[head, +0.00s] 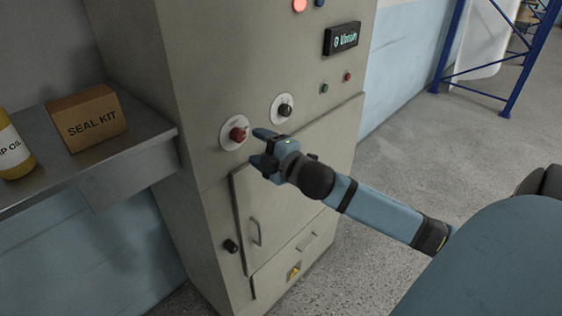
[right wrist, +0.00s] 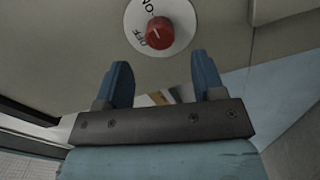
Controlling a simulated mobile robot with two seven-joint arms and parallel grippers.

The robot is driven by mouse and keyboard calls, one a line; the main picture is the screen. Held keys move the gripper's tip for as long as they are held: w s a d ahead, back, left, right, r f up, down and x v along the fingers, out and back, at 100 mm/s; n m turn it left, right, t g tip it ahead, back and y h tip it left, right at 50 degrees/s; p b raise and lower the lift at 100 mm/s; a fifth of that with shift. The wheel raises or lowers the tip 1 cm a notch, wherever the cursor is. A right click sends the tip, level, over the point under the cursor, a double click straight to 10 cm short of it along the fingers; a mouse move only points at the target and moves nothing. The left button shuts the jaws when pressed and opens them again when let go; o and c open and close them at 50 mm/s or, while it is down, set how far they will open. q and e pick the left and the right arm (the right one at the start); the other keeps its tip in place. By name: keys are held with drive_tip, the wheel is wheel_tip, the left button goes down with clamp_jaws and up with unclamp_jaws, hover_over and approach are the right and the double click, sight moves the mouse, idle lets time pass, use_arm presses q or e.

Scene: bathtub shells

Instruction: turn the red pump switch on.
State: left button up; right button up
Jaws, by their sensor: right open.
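The red pump switch (head: 238,134) is a round red knob on a white dial plate on the front of the beige cabinet. In the right wrist view the red knob (right wrist: 159,32) has a short white mark that seems to lie toward the OFF side of its plate, with ON printed above. My right gripper (head: 257,147) is open and empty, just in front and to the right of the knob, not around it. In the right wrist view its fingers (right wrist: 162,75) stand apart below the knob. My left gripper is not in view.
A similar dark knob (head: 285,110) on a white plate sits right of the red one. A cabinet door (head: 290,200) with a handle lies below. A shelf (head: 130,150) at left bears a seal kit box (head: 88,117) and an oil bottle (head: 13,150). The floor at right is clear.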

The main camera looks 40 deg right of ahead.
drive_tip(key=s+b, duration=0.1)
drive_tip(key=s, duration=0.6)
drive_tip(key=shift+s+d, duration=0.3)
drive_tip(key=shift+s, duration=0.05)
